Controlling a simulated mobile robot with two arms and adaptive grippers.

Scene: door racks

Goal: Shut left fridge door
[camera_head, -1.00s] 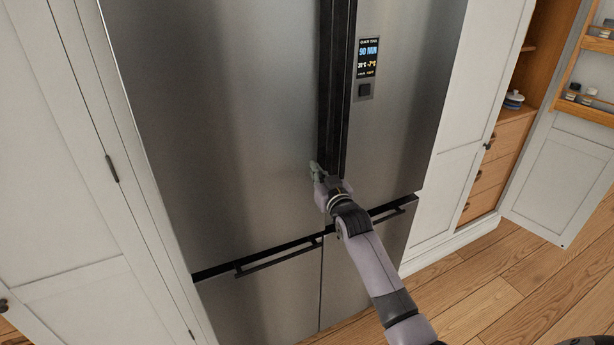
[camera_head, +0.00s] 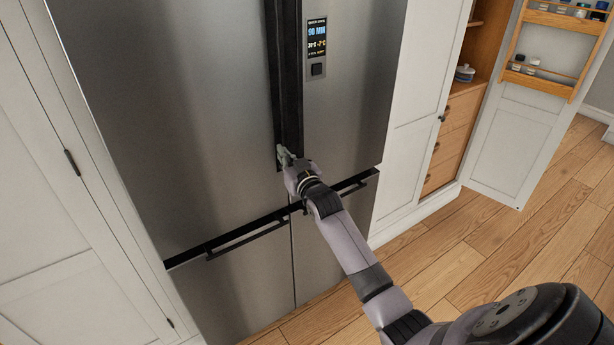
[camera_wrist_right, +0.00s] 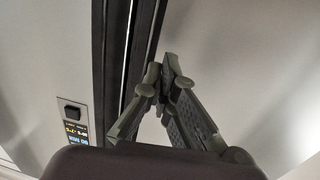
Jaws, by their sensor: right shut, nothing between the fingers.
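The left fridge door (camera_head: 170,110) is a tall stainless steel panel. It looks flush, or nearly flush, with the right fridge door (camera_head: 348,110), which carries a display. A dark vertical handle strip (camera_head: 287,80) runs between the two doors. My right gripper (camera_head: 284,154) is at the lower end of this strip, by the left door's inner edge. In the right wrist view the fingers (camera_wrist_right: 168,62) are shut and empty beside the dark strip, over the left door's surface (camera_wrist_right: 245,50). Whether the fingertips touch the door is unclear. My left gripper is out of view.
Lower fridge drawers (camera_head: 240,285) with dark bar handles sit below the doors. A white cabinet (camera_head: 75,190) stands at the left. At the right, an open cabinet door (camera_head: 520,140) with door racks (camera_head: 540,80) stands over clear wooden floor (camera_head: 500,240).

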